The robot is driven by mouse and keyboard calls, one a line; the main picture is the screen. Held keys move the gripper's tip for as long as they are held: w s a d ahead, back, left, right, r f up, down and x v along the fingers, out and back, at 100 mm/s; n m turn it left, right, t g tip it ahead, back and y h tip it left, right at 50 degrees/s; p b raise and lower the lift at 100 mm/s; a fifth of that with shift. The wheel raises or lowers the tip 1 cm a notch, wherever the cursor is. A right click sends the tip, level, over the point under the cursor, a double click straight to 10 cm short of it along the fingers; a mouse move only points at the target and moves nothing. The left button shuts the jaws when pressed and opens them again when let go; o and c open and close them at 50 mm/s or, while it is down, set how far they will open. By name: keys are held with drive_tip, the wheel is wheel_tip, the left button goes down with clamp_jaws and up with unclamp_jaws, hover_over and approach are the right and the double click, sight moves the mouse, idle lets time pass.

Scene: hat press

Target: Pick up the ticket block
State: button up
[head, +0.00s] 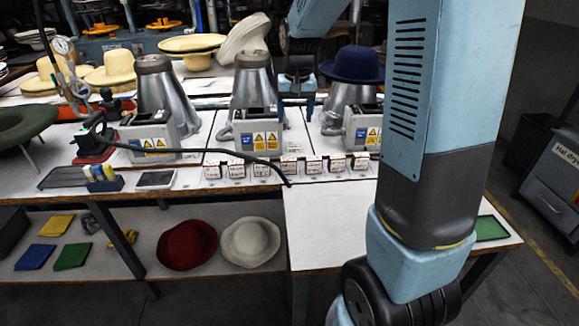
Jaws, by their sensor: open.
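I cannot tell for certain which thing is the ticket block. A row of several small white blocks with printed red and dark fronts (261,168) stands along the bench's front edge, right of the pad. My gripper (297,104) points down above the bench, behind the row, between the middle and right grey machines. Its blue fingers are apart and nothing shows between them. My own arm hides part of the right side of the bench.
Three grey machines with steel cones, the middle one (252,92), stand behind the row. A navy hat (353,64) sits on the right one. A black hose (190,150) crosses in front of them. The white table (325,225) at front right is mostly clear. A green tray (491,228) lies far right.

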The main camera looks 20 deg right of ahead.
drive_tip(key=g, duration=0.1)
hover_over(288, 158)
wheel_tip(288, 158, down, 9)
drive_tip(key=shift+m, duration=0.3)
drive_tip(key=f, duration=1.3)
drive_tip(key=shift+s+f, duration=0.2)
drive_tip(key=shift+f, duration=0.15)
drive_tip(key=c, duration=0.7)
